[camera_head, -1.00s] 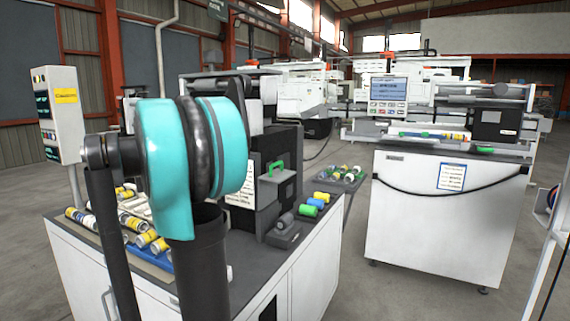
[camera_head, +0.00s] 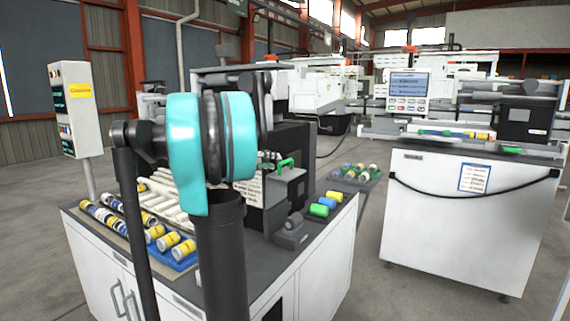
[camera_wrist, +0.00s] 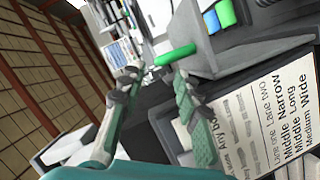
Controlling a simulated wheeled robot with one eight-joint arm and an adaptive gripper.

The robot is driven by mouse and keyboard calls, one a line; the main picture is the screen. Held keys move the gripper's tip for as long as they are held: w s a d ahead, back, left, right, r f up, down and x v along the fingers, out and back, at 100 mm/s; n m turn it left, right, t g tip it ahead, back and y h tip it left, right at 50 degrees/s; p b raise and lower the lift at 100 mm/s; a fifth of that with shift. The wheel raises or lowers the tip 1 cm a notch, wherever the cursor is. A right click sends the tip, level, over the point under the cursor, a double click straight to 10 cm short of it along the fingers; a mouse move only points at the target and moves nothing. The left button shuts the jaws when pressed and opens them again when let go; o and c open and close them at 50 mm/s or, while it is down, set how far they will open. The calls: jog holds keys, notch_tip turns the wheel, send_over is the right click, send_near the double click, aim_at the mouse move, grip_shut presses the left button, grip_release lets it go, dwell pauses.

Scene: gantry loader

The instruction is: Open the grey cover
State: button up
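The grey cover (camera_head: 290,188) sits on the black machine on the near counter, with a green handle (camera_head: 286,163) at its top. It looks closed. In the wrist view the green handle (camera_wrist: 176,54) lies just beyond my fingertips, and the grey cover (camera_wrist: 240,48) is to its right. My gripper (camera_wrist: 155,76) is open and empty, its two fingers spread on either side below the handle. I see no contact with the handle. In the head view my arm hides part of the machine, and only small finger parts seem to show left of the handle.
A label with printed lane text (camera_wrist: 275,120) is on the machine near my right finger. Blue and green pieces (camera_head: 320,209) lie on the counter right of the cover. Several cylinders (camera_head: 168,240) lie at the left. A white cabinet (camera_head: 450,225) stands to the right, with floor between.

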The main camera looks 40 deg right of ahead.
aim_at(285, 162)
jog(key=x, duration=0.7)
jog(key=shift+c, duration=0.3)
grip_shut()
